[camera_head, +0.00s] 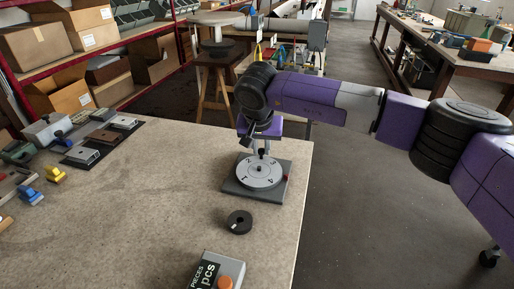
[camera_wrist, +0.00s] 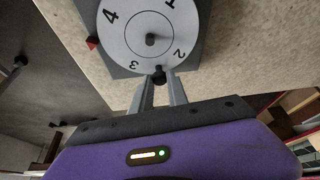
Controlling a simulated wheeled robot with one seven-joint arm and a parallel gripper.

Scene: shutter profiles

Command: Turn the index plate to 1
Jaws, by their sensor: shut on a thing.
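The index plate (camera_head: 260,174) is a round white disc with numbers 1 to 4, on a square grey base (camera_head: 232,190) near the bench's right edge. It also shows in the wrist view (camera_wrist: 132,40), with a dark pin at its centre. A red pointer (camera_wrist: 91,43) on the base lies between 4 and 3; it shows at the right in the head view (camera_head: 286,177). A small black knob (camera_wrist: 158,72) sits at the plate's rim between 3 and 2. My gripper (camera_wrist: 158,82) is shut on this knob, on the plate's far side in the head view.
A black round dial (camera_head: 239,222) and a grey box with a pieces display (camera_head: 222,268) and orange button lie nearer on the bench (camera_head: 150,215). Several small fixtures and parts stand at the left. The bench middle is clear.

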